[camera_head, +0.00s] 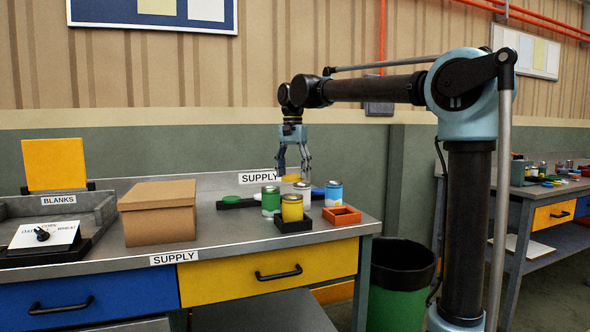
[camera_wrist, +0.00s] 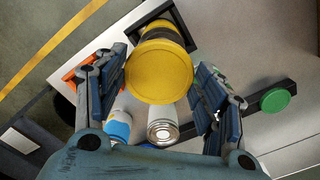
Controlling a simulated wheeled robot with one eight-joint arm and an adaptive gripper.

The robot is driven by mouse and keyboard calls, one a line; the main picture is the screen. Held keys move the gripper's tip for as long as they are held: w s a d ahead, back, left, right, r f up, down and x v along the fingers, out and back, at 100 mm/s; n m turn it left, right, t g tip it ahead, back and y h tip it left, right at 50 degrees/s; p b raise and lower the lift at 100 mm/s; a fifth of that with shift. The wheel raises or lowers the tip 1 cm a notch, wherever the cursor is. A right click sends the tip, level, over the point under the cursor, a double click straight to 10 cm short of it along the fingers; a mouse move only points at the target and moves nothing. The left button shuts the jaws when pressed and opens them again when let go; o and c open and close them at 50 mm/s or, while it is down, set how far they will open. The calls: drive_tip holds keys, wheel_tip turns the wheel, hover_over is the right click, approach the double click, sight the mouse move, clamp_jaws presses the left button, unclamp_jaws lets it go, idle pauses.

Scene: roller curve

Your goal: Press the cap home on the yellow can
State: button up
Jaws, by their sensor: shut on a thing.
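My gripper (camera_head: 292,176) points down above the bench, shut on a yellow cap (camera_head: 291,178). In the wrist view the cap (camera_wrist: 159,72) is a large yellow disc between my two fingers (camera_wrist: 160,95). The yellow can (camera_head: 292,209) stands upright in a black square holder (camera_head: 294,226) at the bench front. The cap is above and behind the can in the head view, with a gap between them. In the wrist view the cap hides most of the can; the black holder (camera_wrist: 184,25) shows beyond it.
An orange tray (camera_head: 342,215) lies right of the holder. A green cap (camera_head: 230,199) rests on a black rail at left. A cardboard box (camera_head: 158,220) stands further left.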

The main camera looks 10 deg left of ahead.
sight(292, 196)
drive_tip(key=shift+s+a+f, duration=0.1)
drive_tip(key=shift+a+f, duration=0.05)
drive_tip(key=shift+f, duration=2.45)
drive_tip(key=shift+s, duration=0.15)
drive_tip(key=shift+f, duration=0.65)
drive_tip(key=shift+c, duration=0.2)
idle(0.8)
drive_tip(key=o, duration=0.9)
drive_tip(key=o, duration=0.3)
drive_tip(key=shift+r, duration=0.15)
